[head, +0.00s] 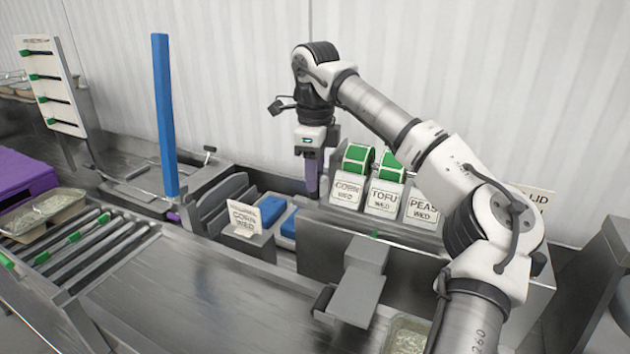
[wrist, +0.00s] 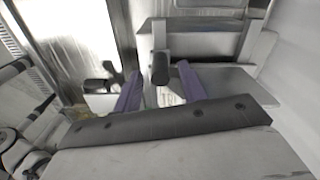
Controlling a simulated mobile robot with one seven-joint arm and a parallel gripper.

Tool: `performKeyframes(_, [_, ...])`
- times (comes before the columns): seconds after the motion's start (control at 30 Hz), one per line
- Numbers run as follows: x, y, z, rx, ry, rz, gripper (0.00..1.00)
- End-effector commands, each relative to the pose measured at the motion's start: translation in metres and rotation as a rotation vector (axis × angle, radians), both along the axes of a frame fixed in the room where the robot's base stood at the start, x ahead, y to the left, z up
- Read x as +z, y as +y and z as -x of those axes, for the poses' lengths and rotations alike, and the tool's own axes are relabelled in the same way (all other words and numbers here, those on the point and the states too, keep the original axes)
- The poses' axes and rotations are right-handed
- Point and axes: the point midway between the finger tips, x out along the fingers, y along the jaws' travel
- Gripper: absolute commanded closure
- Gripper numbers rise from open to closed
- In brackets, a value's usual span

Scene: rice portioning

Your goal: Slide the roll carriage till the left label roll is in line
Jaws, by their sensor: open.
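The left label roll (head: 358,158) is green and white and stands behind a card reading CORN WED (head: 347,191). A second green roll (head: 393,166) stands to its right behind a TOFU WED card (head: 384,196). They sit on the grey roll carriage (head: 335,212). My gripper (head: 312,190) points down just left of the left roll. In the wrist view my gripper (wrist: 160,88) shows two purple fingers apart, with a dark upright knob (wrist: 160,68) showing between them. I cannot tell whether the fingers touch it. The fingertips' lower ends are partly hidden in the head view.
A PEAS WED card (head: 422,207) is right of the TOFU card, partly behind my arm. A CORN WED slip (head: 256,214) stands on the printer block to the left. A tall blue post (head: 165,115) rises further left. Rollers (head: 85,250) and a foil tray (head: 42,211) are front left.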

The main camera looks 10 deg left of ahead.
Motion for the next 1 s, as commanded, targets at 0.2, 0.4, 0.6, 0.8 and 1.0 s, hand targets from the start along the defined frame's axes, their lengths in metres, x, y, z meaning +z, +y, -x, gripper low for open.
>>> performKeyframes(0.2, [-0.025, 0.0, 0.0, 0.001, 0.001, 0.0, 0.59])
performKeyframes(0.4, [-0.032, 0.0, 0.0, 0.0, -0.001, 0.0, 0.59])
performKeyframes(0.6, [-0.032, 0.0, 0.0, 0.001, -0.001, 0.0, 0.61])
performKeyframes(0.8, [-0.032, 0.0, 0.0, 0.001, 0.0, 0.0, 0.87])
performKeyframes(1.0, [-0.032, 0.0, 0.0, 0.001, -0.001, 0.0, 1.0])
